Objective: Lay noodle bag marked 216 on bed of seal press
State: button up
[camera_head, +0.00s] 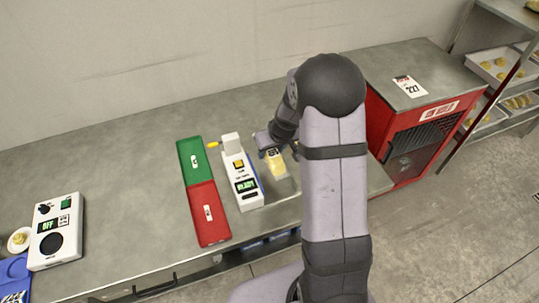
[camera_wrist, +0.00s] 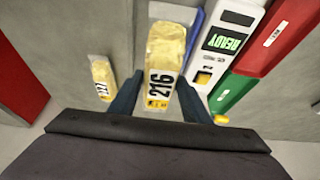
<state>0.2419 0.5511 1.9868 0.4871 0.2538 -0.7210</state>
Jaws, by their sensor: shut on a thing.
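The noodle bag marked 216 (camera_wrist: 165,45) is a clear pack of yellow noodles with a white label. It lies between the two fingers of my gripper (camera_wrist: 157,100), which is shut on its label end. In the head view the bag (camera_head: 277,168) shows just beyond my gripper (camera_head: 271,150), right of a white device. That device (camera_head: 238,172), with a READY display and a yellow handle, looks like the seal press; it also shows in the wrist view (camera_wrist: 206,58). Its bed is hard to make out. The bag appears beside it, apart or nearly touching; its height is unclear.
Another noodle bag marked 227 (camera_wrist: 103,76) lies on the steel bench (camera_head: 120,170). A green pad (camera_head: 191,150) and red pad (camera_head: 207,225) lie left of the white device. A red cabinet (camera_head: 420,135) stands right. A white unit reading OFF (camera_head: 56,232) stands far left.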

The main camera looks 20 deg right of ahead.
jog(key=shift+w+d+r, duration=0.1)
jog(key=shift+w+d, duration=0.15)
jog(key=shift+w, duration=0.1)
notch_tip(320, 180, down, 7)
jog(key=b, duration=0.5)
jog(key=shift+b, duration=0.4)
notch_tip(320, 180, down, 3)
jog(key=b, duration=0.3)
jog(key=shift+r, duration=0.2)
jog(key=o, duration=1.3)
jog(key=shift+s, duration=0.1)
jog(key=shift+r+p, duration=3.75)
jog(key=shift+r, duration=0.8)
